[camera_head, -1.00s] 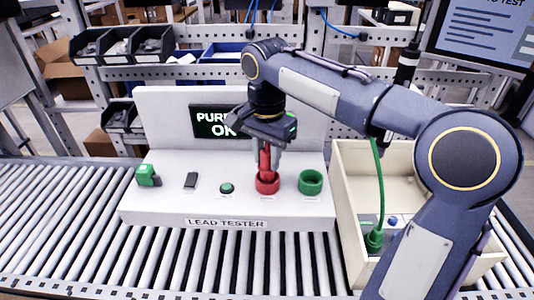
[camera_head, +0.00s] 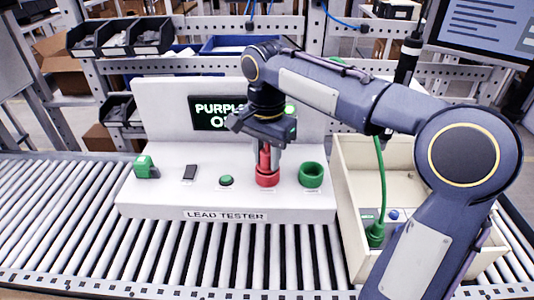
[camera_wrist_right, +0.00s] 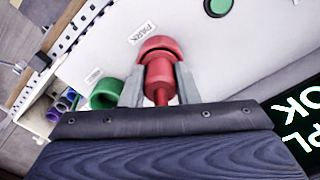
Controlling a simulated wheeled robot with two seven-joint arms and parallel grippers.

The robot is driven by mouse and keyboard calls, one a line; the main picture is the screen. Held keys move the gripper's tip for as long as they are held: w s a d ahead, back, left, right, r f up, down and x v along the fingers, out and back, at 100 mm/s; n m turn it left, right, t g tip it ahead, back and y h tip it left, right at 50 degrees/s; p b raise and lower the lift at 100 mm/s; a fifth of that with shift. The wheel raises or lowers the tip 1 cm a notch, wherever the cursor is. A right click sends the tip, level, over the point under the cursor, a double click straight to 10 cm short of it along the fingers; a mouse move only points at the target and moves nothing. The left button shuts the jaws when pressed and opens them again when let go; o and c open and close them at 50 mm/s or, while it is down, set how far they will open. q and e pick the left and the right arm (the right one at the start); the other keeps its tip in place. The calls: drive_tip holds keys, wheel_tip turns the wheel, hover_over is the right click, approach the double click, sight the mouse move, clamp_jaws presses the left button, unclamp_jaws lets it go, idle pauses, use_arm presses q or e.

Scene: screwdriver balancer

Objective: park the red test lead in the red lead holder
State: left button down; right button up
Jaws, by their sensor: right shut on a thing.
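The red test lead (camera_head: 264,158) is upright with its lower end in the red lead holder (camera_head: 267,179) on the lead tester's white top. My right gripper (camera_head: 267,160) is shut on the lead just above the holder. In the right wrist view the red test lead (camera_wrist_right: 158,75) is between the two fingers of my right gripper (camera_wrist_right: 158,85), and the red holder (camera_wrist_right: 160,46) curves around its far end. How deep the lead sits cannot be told. My left gripper is not in view.
The green holder (camera_head: 311,175) stands empty to the right of the red one. A green button (camera_head: 226,181), a black switch (camera_head: 190,172) and a green clip (camera_head: 145,167) are to the left. A cream bin (camera_head: 345,205) with a green lead (camera_head: 376,232) is at right.

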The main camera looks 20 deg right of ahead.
sight(267, 152)
drive_tip(key=shift+f, duration=0.1)
drive_tip(key=o, duration=1.2)
drive_tip(key=shift+c, duration=0.2)
wheel_tip(267, 152, up, 8)
drive_tip(key=shift+f+p, duration=0.1)
drive_tip(key=shift+p, duration=0.25)
